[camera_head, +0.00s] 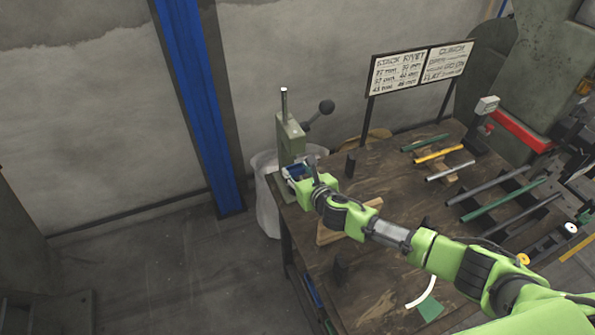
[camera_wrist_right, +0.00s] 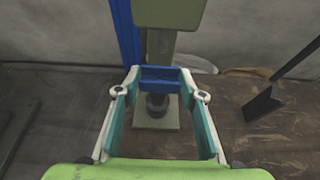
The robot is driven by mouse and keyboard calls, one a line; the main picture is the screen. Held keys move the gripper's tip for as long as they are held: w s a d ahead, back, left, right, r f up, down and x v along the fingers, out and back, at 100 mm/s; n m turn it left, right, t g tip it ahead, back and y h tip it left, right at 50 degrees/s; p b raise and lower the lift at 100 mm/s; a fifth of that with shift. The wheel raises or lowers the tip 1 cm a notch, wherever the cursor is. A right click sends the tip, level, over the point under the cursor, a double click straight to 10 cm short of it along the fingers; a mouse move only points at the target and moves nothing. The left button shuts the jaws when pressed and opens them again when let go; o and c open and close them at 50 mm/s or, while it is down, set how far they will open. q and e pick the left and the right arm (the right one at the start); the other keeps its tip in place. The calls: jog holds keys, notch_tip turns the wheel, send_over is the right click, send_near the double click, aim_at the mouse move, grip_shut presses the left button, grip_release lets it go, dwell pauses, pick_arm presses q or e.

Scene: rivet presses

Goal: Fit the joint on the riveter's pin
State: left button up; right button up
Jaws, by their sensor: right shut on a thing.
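The riveter (camera_head: 290,138) is a green-grey press with a black ball lever, standing at the table's far left corner. It also shows in the right wrist view (camera_wrist_right: 160,50), with a dark round pin (camera_wrist_right: 157,104) standing on its pale base plate. My right gripper (camera_head: 299,172) is at the front of the riveter. In the right wrist view, its fingertips (camera_wrist_right: 161,80) are shut on a blue joint (camera_wrist_right: 161,74). The joint appears in front of the riveter's column, just above the pin in the picture; I cannot tell the exact gap. My left gripper is not in view.
The wooden table (camera_head: 385,207) holds several coloured rods and a small black block (camera_head: 350,165) right of the riveter. A signboard (camera_head: 420,67) stands behind. A pale bin (camera_head: 267,212) stands by the table's left edge. The floor at left is clear.

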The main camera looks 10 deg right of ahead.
aim_at(297, 154)
jog(key=shift+f+b, duration=0.75)
jog(key=shift+f, duration=0.35)
jog(key=o, duration=1)
jog(key=shift+r, duration=0.1)
jog(key=shift+r, duration=0.3)
notch_tip(297, 154, up, 9)
jog(key=shift+r, duration=0.15)
jog(key=shift+s, duration=0.1)
